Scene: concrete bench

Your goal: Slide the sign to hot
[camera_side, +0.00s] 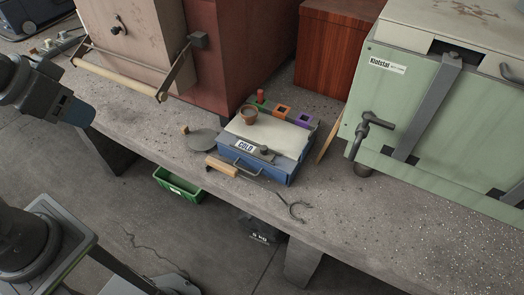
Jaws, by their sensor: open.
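The sign (245,146) is a white plate reading COLD, along the front top edge of a blue box (280,170) with a cream lid. A grey piece with a small knob (265,151) sits just right of the lettering; I cannot tell whether it covers other lettering. The word HOT is not visible. My gripper (76,111), a blue end on my dark arm, is at the left edge, well away from the sign. It is open, with nothing seen in it; its fingertips are hard to make out.
A green cabinet (440,125) stands right.

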